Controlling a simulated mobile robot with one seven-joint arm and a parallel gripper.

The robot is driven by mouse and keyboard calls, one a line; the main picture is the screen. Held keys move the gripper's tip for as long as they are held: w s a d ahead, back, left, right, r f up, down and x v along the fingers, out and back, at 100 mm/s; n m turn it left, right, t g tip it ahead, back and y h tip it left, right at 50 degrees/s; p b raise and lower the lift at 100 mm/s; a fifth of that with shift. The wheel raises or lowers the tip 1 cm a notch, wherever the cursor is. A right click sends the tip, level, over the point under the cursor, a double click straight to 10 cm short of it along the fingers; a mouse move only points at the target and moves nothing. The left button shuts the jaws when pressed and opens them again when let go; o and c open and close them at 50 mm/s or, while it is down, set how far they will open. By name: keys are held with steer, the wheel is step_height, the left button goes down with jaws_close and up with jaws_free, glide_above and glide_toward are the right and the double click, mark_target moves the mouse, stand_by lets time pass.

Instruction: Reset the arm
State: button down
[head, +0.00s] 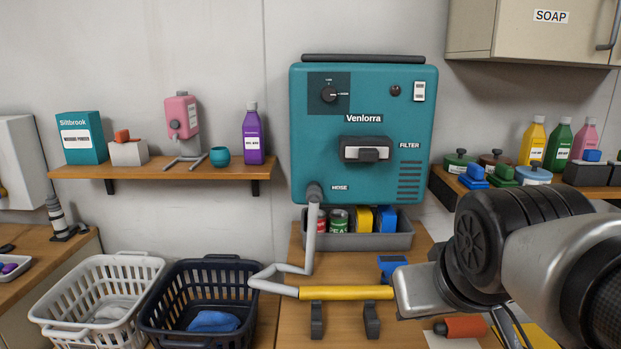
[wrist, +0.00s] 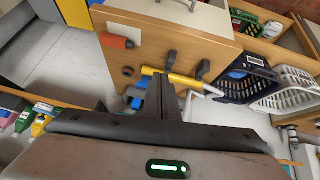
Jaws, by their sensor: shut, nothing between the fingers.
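My arm (head: 480,245) reaches in from the right of the head view, over the front right of the wooden worktop. My gripper (wrist: 168,88) shows in the wrist view, its dark fingers together and empty. The fingers overlap the worktop and the yellow wand in that view; I cannot tell the gap between them. In the head view I cannot make out the fingertips. The yellow wand (head: 345,293) lies across two dark hooks at the worktop's front, with a grey hose running to the teal machine (head: 364,130). The wand also shows in the wrist view (wrist: 184,80).
A white basket (head: 97,298) and a dark basket (head: 208,303) stand at the lower left. A grey bin (head: 398,240) of canisters stands below the machine. A blue object (head: 391,265) and an orange-handled tool (head: 462,327) lie near my arm. Shelves with bottles flank the machine.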

steer(key=s+a+f+m+g, duration=0.1)
steer(key=s+a+f+g, duration=0.1)
steer(key=s+f, duration=0.3)
step_height(320, 180, up, 17)
steer(key=p, duration=1.5)
steer(key=shift+s+d+y, duration=0.15)
steer(key=shift+y, duration=0.25)
